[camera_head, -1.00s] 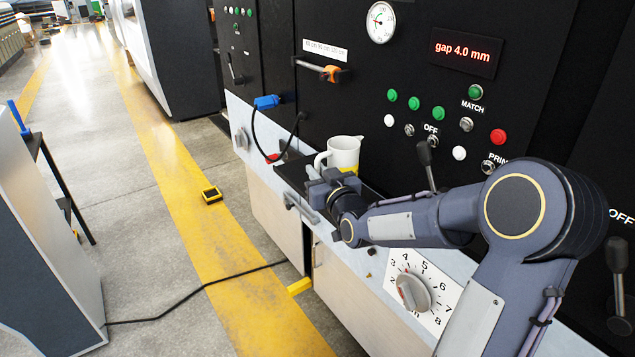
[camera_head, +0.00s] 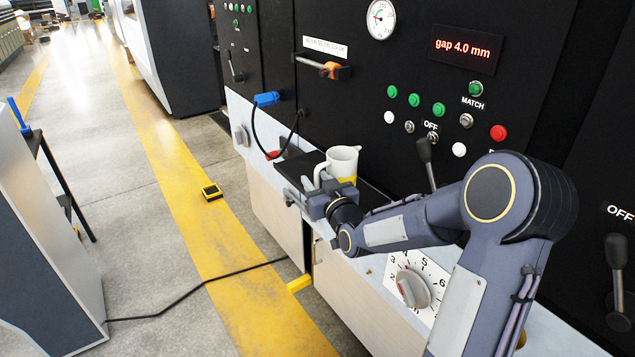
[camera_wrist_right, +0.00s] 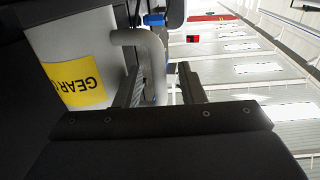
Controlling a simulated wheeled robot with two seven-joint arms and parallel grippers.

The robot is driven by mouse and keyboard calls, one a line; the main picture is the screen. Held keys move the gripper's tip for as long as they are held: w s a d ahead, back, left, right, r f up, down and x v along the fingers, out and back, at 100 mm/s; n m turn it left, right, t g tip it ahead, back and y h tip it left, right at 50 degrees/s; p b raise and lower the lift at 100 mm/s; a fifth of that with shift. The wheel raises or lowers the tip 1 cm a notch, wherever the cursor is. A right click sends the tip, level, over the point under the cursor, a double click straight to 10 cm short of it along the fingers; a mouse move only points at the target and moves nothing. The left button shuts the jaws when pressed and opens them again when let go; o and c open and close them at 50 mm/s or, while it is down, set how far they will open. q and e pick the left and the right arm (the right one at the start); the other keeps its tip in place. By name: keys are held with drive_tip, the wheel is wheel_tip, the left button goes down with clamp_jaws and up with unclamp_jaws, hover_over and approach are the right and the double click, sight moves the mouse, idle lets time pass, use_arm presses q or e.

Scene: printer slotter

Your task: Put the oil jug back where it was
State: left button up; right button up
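The oil jug (camera_head: 343,162) is white with a yellow label and stands upright on the dark flat plate (camera_head: 292,168) on the machine's ledge. In the right wrist view the jug (camera_wrist_right: 75,45) shows its label, partly readable as "GEAR". My right gripper (camera_head: 312,200) is at the jug's handle side. In the right wrist view the handle (camera_wrist_right: 155,62) lies between the two fingers of that gripper (camera_wrist_right: 163,88), with a gap at the right finger, so it looks open around the handle. The jug's base is partly hidden by my arm. My left gripper is not in view.
The black machine panel (camera_head: 400,60) with buttons and levers rises behind the ledge. A blue plug (camera_head: 266,98) with a black cable is left of the jug. A numbered dial (camera_head: 412,287) is on the front below my arm. The floor to the left is mostly open.

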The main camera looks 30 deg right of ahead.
drive_tip(key=shift+r+p, duration=0.2)
drive_tip(key=shift+p, duration=0.1)
drive_tip(key=s+a+f+g+y+b, duration=0.1)
drive_tip(key=s+a+g, duration=0.3)
drive_tip(key=s, duration=0.7)
drive_tip(key=s+a+f+g+y+b, duration=0.1)
drive_tip(key=s+a+f+g, duration=0.3)
drive_tip(key=s, duration=0.7)
drive_tip(key=s+a+f+g+y+b, duration=0.1)
drive_tip(key=s+a+f+g+y, duration=0.2)
drive_tip(key=s, duration=0.9)
drive_tip(key=a+g, duration=0.1)
drive_tip(key=a, duration=0.2)
drive_tip(key=shift+a+y, duration=0.3)
drive_tip(key=shift+a, duration=0.05)
drive_tip(key=shift+s+f+m, duration=0.1)
drive_tip(key=shift+m, duration=0.2)
